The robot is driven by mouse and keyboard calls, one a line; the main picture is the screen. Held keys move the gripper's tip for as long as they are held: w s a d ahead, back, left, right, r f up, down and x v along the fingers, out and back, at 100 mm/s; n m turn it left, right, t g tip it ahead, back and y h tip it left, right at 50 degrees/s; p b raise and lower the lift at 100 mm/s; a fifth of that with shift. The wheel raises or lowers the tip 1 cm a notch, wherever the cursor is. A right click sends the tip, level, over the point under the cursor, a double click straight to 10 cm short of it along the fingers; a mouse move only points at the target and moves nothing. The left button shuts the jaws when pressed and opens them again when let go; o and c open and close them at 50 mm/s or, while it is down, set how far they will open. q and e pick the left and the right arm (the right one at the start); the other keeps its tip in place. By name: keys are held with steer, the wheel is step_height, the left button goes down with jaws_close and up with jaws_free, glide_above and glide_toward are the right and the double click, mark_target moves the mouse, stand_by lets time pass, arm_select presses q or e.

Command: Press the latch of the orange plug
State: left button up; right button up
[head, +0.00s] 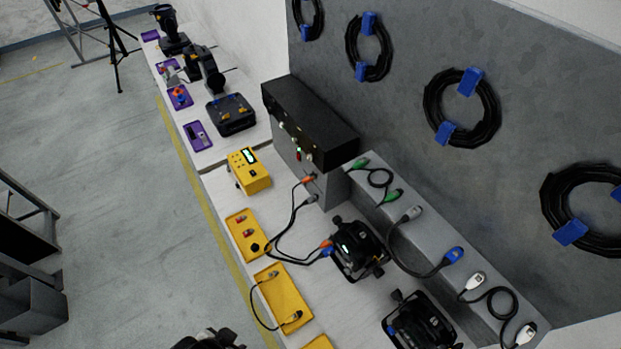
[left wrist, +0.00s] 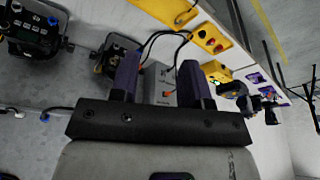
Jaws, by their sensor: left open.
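In the head view an orange plug (head: 308,179) sits at the lower front of the dark box (head: 315,125), with a black cable running from it. A grey plug (head: 312,199) is just below it. A second orange plug (head: 326,244) is at the near lamp, beside a blue one. In the left wrist view my left gripper (left wrist: 158,65) is open, with two purple fingers apart and nothing between them. A small orange spot (left wrist: 168,94), perhaps the plug, shows beyond the fingers on a grey box face. The latch is too small to make out. My right gripper is not seen.
Black lamps (head: 358,248) stand on the bench beside yellow trays (head: 283,292) and a yellow tester box (head: 249,170). Cables with green, blue and white plugs lie on the grey ledge (head: 435,235). Coiled cables (head: 461,107) hang on the wall.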

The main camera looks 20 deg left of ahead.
arm_select(q)
jaws_close()
stand_by(0.3)
stand_by(1.4)
